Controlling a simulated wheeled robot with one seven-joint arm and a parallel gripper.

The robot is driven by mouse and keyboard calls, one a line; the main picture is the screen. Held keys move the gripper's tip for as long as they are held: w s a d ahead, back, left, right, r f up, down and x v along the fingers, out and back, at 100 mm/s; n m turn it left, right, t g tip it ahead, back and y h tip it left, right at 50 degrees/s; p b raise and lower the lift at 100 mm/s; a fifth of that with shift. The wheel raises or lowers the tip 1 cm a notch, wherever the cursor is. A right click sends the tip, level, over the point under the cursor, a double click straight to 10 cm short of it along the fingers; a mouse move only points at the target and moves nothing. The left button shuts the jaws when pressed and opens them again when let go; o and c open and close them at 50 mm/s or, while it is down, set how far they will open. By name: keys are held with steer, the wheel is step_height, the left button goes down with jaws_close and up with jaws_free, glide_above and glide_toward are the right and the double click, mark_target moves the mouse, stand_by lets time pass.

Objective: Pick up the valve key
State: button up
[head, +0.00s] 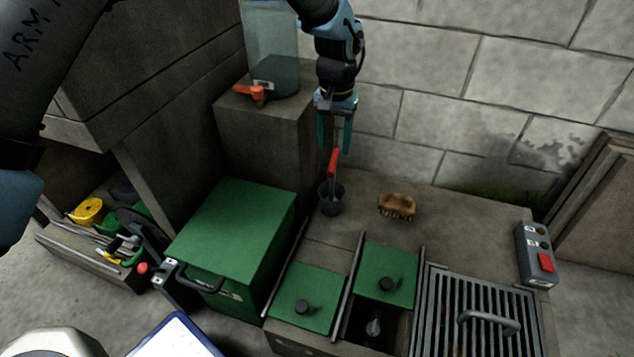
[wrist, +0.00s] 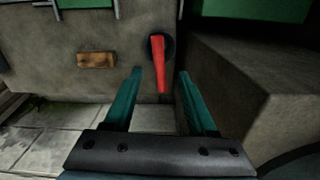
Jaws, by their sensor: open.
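The valve key shows as a red handle (head: 334,164) leaning in a dark round cup (head: 331,200) on the stone ledge; its lower part is hidden in the cup. My gripper (head: 334,150) hangs above it, pointing down, with its two teal fingers open and empty. The top of the handle reaches about fingertip height in the head view. In the wrist view the red handle (wrist: 158,62) appears between the open fingers (wrist: 160,73), with the dark cup (wrist: 167,42) behind. I cannot tell whether a finger touches it.
A brown brush (head: 397,206) lies right of the cup. A stone pillar with a tank (head: 272,50) and orange tap (head: 250,92) stands close on the left. A green box (head: 236,232), green hatch lids, a grate (head: 478,315) and a switch box (head: 536,254) are nearer. The wall is behind.

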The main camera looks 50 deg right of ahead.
mark_target(332, 159)
steer(key=shift+w+f, duration=0.1)
steer(key=shift+f, duration=0.55)
step_height(332, 159, down, 4)
steer(key=shift+f+b, duration=0.25)
steer(key=shift+b, duration=0.7)
step_height(332, 159, down, 5)
steer(key=b, duration=0.2)
steer(key=shift+d+f+b, duration=0.15)
steer(key=shift+b, duration=0.2)
jaws_close()
